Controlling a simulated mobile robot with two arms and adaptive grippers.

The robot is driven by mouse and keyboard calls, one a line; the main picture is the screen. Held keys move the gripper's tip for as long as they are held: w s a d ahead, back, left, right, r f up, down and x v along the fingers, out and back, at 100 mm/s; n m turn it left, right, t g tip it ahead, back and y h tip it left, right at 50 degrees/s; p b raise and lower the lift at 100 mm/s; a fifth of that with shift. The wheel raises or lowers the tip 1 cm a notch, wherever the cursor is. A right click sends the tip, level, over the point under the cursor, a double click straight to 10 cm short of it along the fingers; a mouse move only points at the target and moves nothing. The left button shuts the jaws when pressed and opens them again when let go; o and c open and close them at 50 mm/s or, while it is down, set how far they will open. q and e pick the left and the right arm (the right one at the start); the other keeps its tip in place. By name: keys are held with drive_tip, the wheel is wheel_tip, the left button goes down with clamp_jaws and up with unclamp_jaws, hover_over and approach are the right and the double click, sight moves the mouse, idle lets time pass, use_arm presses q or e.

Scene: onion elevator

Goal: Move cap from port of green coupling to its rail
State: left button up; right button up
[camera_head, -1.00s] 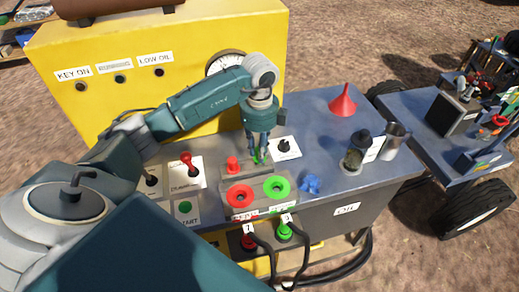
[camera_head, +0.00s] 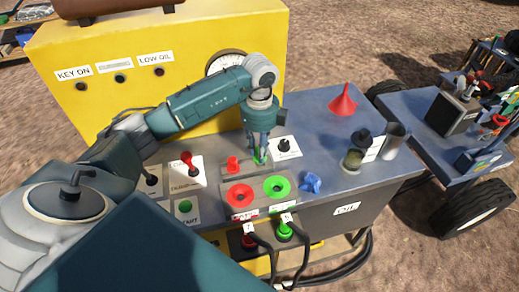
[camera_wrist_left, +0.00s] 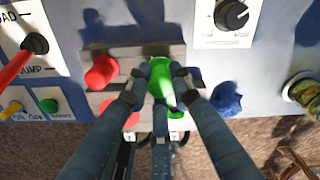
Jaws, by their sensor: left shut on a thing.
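My left gripper (camera_head: 261,155) points down and is shut on the green cap (camera_wrist_left: 160,72), at the rail (camera_head: 241,167) behind the ports. Its fingers cover part of the cap, and I cannot tell whether the cap touches the rail. The green coupling's port (camera_head: 277,187) is uncovered, a green ring with a dark centre, in front and to the right of the gripper. The red cap (camera_head: 233,164) stands on the rail just left of the gripper. The red port (camera_head: 239,195) is also uncovered. My right gripper is not in view.
A blue lumpy object (camera_head: 311,181) lies right of the green port. A black knob (camera_head: 284,144) is close behind the gripper. A red lever (camera_head: 187,161) stands to the left. A red funnel (camera_head: 343,104) and jars stand farther right. Hoses with red and green plugs hang below.

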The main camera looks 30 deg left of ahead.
use_arm(q)
drive_tip(key=shift+f+b, duration=0.35)
drive_tip(key=shift+f, duration=0.15)
drive_tip(key=shift+f, duration=0.55)
idle(1.0)
idle(0.5)
drive_tip(key=o, duration=1)
drive_tip(key=shift+o, duration=0.3)
drive_tip(key=o, duration=0.4)
drive_tip(key=shift+c, duration=0.2)
drive_tip(key=shift+r, duration=0.1)
